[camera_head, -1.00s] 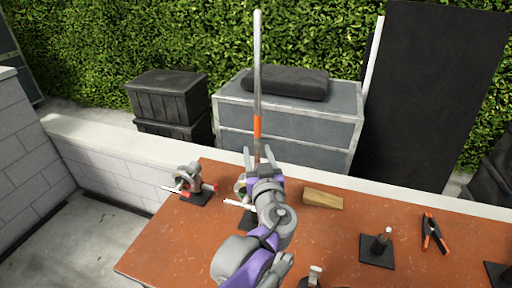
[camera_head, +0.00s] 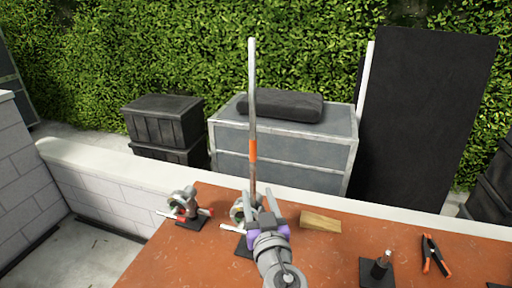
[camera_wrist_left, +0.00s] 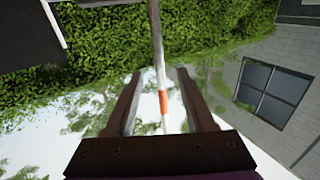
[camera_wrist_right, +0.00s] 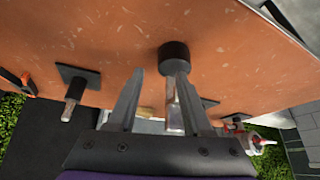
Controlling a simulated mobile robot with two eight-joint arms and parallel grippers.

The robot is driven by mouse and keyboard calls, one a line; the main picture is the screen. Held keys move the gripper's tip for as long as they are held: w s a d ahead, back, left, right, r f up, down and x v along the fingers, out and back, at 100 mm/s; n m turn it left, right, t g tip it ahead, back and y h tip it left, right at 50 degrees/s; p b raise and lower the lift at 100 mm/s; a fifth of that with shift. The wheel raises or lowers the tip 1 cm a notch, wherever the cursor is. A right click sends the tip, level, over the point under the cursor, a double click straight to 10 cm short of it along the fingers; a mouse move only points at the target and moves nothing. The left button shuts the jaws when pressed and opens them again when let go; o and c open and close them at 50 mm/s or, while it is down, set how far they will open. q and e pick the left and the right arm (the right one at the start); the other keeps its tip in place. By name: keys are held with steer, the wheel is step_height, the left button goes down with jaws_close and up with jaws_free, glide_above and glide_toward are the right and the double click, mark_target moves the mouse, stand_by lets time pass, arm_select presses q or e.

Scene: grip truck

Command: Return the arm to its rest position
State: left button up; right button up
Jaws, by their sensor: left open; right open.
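My left gripper (camera_head: 261,196) is open over the orange table (camera_head: 190,260). In the left wrist view its two fingers (camera_wrist_left: 158,80) are spread. A grey pole with an orange band (camera_head: 252,148) stands upright in a clamp head (camera_head: 238,212) beyond it. The pole shows between the fingers in the left wrist view (camera_wrist_left: 162,100), but whether they surround it I cannot tell. My right gripper (camera_wrist_right: 155,75) is open in the right wrist view. A metal pin on a black round base (camera_wrist_right: 174,55) shows by its right finger. The right arm is outside the head view.
A second clamp head (camera_head: 187,207) stands at the table's left. A wooden block (camera_head: 320,222), a pin on a square plate (camera_head: 380,268) and an orange-tipped spring clamp (camera_head: 435,255) lie to the right. A low white wall (camera_head: 100,172) runs behind the table.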

arm_select(q)
steer(key=s+a+f+g+y, duration=0.1)
steer(key=s+a+f+g, duration=0.25)
steer(key=a+f, duration=0.45)
steer(key=s+a+f+g+y, duration=0.1)
steer(key=s+a+f+g, duration=0.3)
steer(key=a, duration=0.5)
steer(key=s+a+f+m+g+h, duration=0.1)
steer(key=s+f+g+h, duration=0.3)
steer(key=s+f, duration=0.7)
steer(key=shift+s+a+f+m+h, duration=0.4)
steer(key=shift+s, duration=0.2)
steer(key=shift+g, duration=0.25)
